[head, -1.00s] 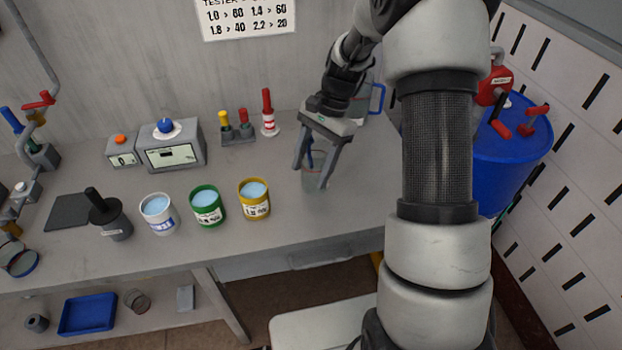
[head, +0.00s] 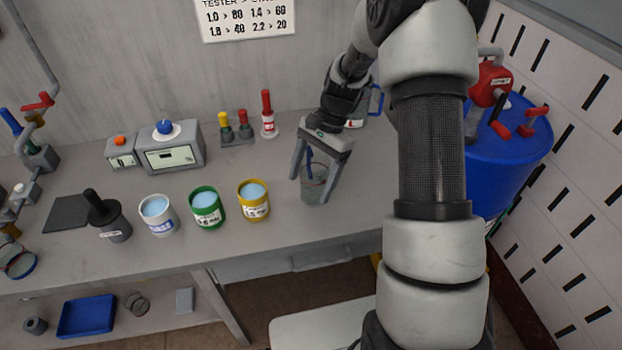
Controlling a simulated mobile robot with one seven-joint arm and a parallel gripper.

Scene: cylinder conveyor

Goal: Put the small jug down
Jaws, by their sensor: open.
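The small jug (head: 313,187) is clear, with a blue handle, and stands upright on the grey bench (head: 350,215), right of the yellow cup. My gripper (head: 309,190) points down over it. Its fingers are open, with one on each side of the jug. The fingers partly cover the jug, so I cannot tell whether they touch it. A larger clear jug with a blue handle (head: 377,100) stands behind my wrist, mostly hidden by it.
White (head: 158,222), green (head: 208,215) and yellow (head: 254,208) cups of pale blue liquid stand left of my gripper. A blue drum (head: 520,150) with a red pump is at the right. The bench's front edge is close; bare bench lies around the jug.

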